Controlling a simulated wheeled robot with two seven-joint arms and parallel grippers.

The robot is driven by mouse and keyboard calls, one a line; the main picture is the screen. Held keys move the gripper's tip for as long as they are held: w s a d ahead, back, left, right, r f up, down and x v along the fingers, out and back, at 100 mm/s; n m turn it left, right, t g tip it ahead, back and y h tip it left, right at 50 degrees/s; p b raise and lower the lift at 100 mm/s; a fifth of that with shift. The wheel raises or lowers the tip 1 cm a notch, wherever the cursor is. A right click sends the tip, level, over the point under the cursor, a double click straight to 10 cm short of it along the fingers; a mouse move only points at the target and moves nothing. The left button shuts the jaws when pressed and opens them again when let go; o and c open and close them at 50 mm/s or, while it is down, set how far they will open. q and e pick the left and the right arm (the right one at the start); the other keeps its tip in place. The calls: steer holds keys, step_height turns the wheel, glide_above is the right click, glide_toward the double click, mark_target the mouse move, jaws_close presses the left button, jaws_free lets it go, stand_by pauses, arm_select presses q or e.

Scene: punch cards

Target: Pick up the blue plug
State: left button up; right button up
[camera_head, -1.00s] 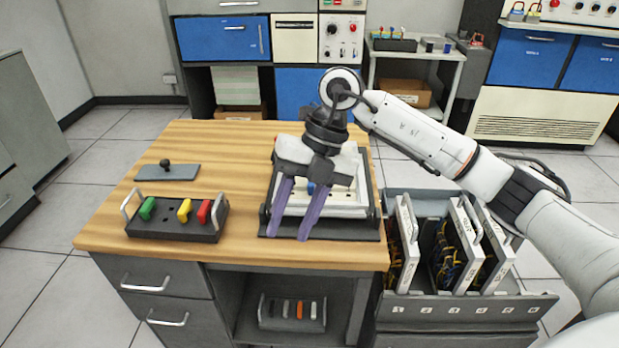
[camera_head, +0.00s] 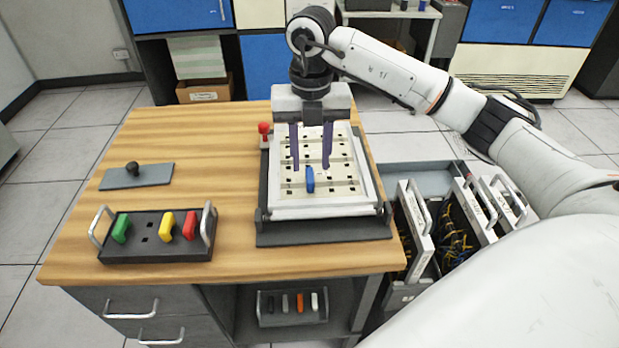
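The blue plug (camera_head: 310,180) stands in a hole of the white punched board (camera_head: 341,208) on the wooden table, near the board's front middle. My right gripper (camera_head: 311,166) hangs over the board from behind, its two purple fingers apart with nothing between them. Its fingertips appear just behind and above the blue plug, one to each side; whether they touch the board cannot be told. My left gripper is not in view.
A black holder (camera_head: 150,250) with a green (camera_head: 121,228), a yellow (camera_head: 167,226) and a red plug (camera_head: 189,225) stands at left. Behind it lies a grey plate with a black knob (camera_head: 133,169). A red knob (camera_head: 264,129) is beside the board. A bin of wired panels (camera_head: 411,185) stands right of the table.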

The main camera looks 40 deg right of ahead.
step_height(320, 180, down, 3)
steer(key=shift+s+a+r, duration=0.1)
steer(key=shift+r, duration=0.05)
steer(key=shift+f, duration=0.4)
jaws_close()
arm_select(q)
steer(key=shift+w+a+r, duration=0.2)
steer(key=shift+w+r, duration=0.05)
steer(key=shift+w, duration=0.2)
arm_select(e)
steer(key=shift+r, duration=0.35)
step_height(320, 180, up, 9)
step_height(320, 180, up, 5)
steer(key=p, duration=0.5)
glide_above(310, 175)
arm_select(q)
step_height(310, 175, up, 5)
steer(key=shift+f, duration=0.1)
arm_select(e)
steer(key=shift+r, duration=0.2)
